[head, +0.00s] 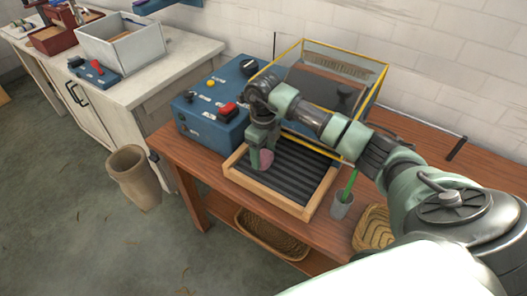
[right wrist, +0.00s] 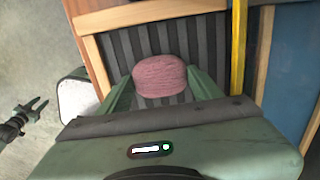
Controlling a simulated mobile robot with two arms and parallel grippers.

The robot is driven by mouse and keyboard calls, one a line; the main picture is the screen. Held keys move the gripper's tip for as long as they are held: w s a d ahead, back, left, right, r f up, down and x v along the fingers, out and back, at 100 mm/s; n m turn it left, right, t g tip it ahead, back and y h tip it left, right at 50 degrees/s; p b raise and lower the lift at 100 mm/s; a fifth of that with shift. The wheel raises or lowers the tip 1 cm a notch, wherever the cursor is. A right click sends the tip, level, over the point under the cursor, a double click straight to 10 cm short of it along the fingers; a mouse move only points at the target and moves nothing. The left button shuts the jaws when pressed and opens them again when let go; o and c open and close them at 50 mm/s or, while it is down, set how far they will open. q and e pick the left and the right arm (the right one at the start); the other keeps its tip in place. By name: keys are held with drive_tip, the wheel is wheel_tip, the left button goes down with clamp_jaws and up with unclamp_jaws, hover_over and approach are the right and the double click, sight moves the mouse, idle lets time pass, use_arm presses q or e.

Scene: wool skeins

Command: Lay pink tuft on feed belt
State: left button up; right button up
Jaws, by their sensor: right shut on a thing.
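The pink tuft (right wrist: 160,74) is a round, ribbed wool bundle. It sits between the two green fingers of my right gripper, which is shut on it. In the head view my right gripper (head: 263,148) points down over the near-left part of the feed belt (head: 299,172), with the pink tuft (head: 266,159) at its tips. The belt is dark and ridged, inside a light wooden frame. I cannot tell whether the tuft touches the belt. In the right wrist view, what looks like my left gripper (right wrist: 33,110) shows small at the left edge, its fingers apart, far from the belt.
A blue control box (head: 210,105) with a red switch stands behind the belt at left. A yellow-edged clear guard (head: 304,41) rises over the back.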

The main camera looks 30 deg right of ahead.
sight(263, 155)
drive_tip(key=shift+f, duration=0.1)
drive_tip(key=o, duration=1.3)
wheel_tip(263, 155, up, 12)
drive_tip(key=b, duration=0.2)
drive_tip(key=shift+a, duration=0.1)
